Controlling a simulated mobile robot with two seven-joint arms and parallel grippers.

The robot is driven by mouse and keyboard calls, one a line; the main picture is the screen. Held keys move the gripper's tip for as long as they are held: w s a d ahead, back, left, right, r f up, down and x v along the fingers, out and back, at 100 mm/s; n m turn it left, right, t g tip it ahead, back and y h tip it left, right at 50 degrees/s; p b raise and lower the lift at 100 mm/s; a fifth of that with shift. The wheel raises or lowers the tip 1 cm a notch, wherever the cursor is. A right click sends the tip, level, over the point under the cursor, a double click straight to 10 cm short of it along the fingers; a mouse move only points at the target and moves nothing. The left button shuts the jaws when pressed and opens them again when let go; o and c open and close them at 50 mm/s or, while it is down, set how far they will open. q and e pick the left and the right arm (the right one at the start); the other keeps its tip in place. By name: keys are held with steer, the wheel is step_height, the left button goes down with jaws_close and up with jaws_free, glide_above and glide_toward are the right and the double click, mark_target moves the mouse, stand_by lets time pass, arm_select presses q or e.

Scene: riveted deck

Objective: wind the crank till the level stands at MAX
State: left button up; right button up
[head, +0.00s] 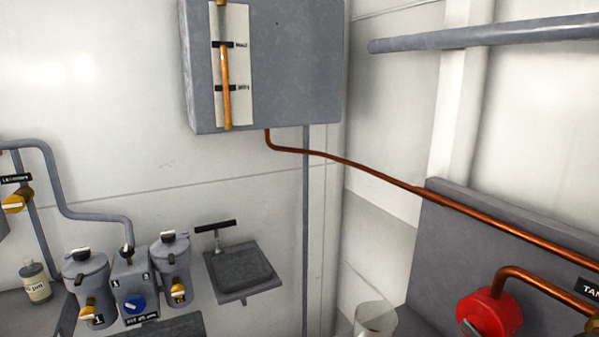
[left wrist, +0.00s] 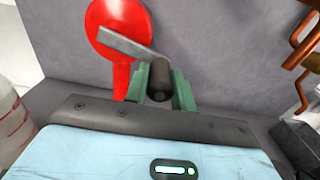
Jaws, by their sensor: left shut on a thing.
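The level gauge (head: 225,85) is a pale strip on a grey tank (head: 290,60) in the head view. Its orange column rises from the bottom past the lower mark (head: 225,88) to about the upper mark (head: 223,44), which reads MAX. The red round pump body (head: 488,315) is at the lower right; it also shows in the left wrist view (left wrist: 122,25). There its grey crank arm (left wrist: 132,45) runs right to a dark handle (left wrist: 160,78). My left gripper (left wrist: 161,90), with green fingers, is shut on that handle. My right gripper is in neither view.
A copper pipe (head: 385,180) runs from the tank toward the lower right, above the pump. A grey panel (head: 450,235) stands behind the pump. A clear container (head: 375,318) stands left of it. Grey canisters (head: 88,285) and a small bottle (head: 36,283) are at lower left.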

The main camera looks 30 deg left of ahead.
arm_select(q)
steer(key=shift+w+a+r, duration=0.1)
steer(key=shift+w+a, duration=0.15)
